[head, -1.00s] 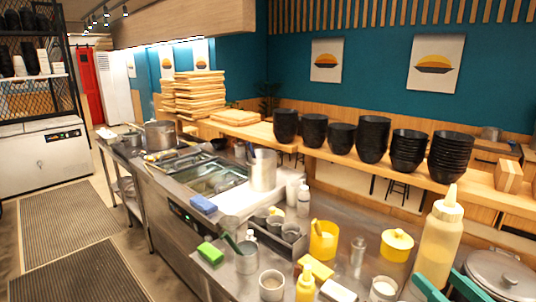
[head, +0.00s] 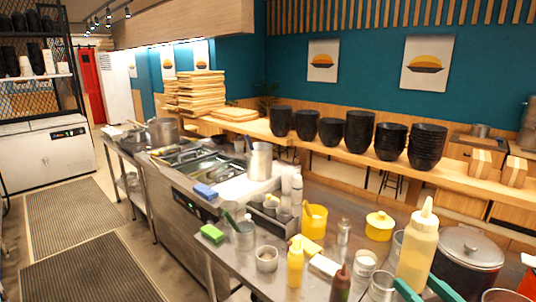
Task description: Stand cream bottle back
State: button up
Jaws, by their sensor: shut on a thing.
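The cream bottle (head: 417,252) is a tall squeeze bottle with pale cream contents and a pointed nozzle, at the lower right of the head view. It is nearly upright, leaning slightly. My gripper (head: 424,290) shows only as teal fingers at the bottom edge, shut on the lower part of the bottle. The bottle's base is hidden behind the fingers and the frame edge, so I cannot tell whether it touches the steel counter (head: 330,235).
A yellow squeeze bottle (head: 295,263), a dark red-brown bottle (head: 340,285) and small cups (head: 365,262) stand left of the held bottle. A yellow lidded pot (head: 379,228) is behind it. A large lidded pot (head: 467,252) stands close on its right.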

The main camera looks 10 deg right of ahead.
jog(key=w+a+f+h, duration=0.1)
jog(key=w+a+f, duration=0.25)
jog(key=f, duration=0.55)
jog(key=w+a+f+m, duration=0.1)
jog(key=w+a+f, duration=0.25)
jog(key=f, duration=0.45)
jog(key=w+a+f+h, duration=0.1)
jog(key=w+a+f, duration=0.1)
jog(key=a+f, duration=0.5)
jog(key=s+a+f+h, duration=0.1)
jog(key=a+f, duration=0.5)
jog(key=f, duration=0.4)
jog(key=a+f+m+h, duration=0.1)
jog(key=a+f, duration=0.6)
jog(key=f, duration=0.4)
jog(key=s+a+f+m+h, duration=0.1)
jog(key=a+f, duration=0.6)
jog(key=f, duration=0.4)
jog(key=shift+s+t, duration=0.3)
jog(key=shift+s, duration=0.05)
jog(key=shift+a, duration=0.1)
